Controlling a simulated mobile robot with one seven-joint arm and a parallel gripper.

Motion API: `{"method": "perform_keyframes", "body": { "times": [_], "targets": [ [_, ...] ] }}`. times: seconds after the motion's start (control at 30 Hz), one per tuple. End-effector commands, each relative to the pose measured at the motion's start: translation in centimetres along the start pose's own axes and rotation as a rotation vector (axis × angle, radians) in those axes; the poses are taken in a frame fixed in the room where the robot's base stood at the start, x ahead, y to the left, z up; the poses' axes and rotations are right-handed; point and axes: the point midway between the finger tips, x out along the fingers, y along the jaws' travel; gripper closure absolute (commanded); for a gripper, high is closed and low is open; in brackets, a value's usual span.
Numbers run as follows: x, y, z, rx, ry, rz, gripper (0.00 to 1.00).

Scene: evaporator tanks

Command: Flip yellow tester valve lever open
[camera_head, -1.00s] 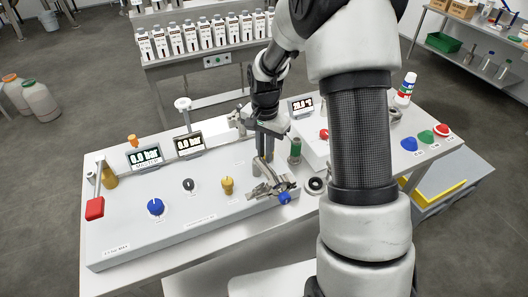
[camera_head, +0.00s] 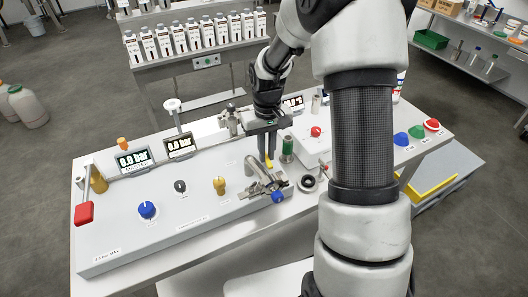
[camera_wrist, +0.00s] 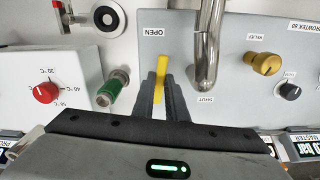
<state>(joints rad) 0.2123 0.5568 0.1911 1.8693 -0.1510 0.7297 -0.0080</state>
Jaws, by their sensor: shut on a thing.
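The yellow tester valve lever (camera_wrist: 161,82) stands upright in the wrist view, between the two dark fingers of my gripper (camera_wrist: 158,88). The fingers are shut on it, one on each side. Its tip shows beyond the fingertips, just below the OPEN label (camera_wrist: 156,31); the SHUT label (camera_wrist: 205,99) is to the lower right. In the head view, my gripper (camera_head: 268,158) is over the right end of the grey panel, with a bit of yellow lever (camera_head: 269,163) showing. The lever's lower part and pivot are hidden by the fingers.
A bent metal pipe (camera_wrist: 207,48) rises close right of the lever in the wrist view. A green-bodied fitting (camera_wrist: 113,88) is at left, near a white box with a red knob (camera_wrist: 45,92). A brass relief knob (camera_wrist: 263,63) stands at right. Metal clamps (camera_head: 268,184) sit at the panel's front.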

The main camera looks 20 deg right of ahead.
Motion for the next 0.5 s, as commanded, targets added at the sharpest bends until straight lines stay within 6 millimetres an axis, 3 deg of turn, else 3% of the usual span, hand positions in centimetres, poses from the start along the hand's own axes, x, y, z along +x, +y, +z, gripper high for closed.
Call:
{"method": "perform_keyframes", "body": {
  "times": [0.5],
  "targets": [
    [-0.08,0.51,-0.09,-0.141,0.001,0.001,1.0]
  ]
}}
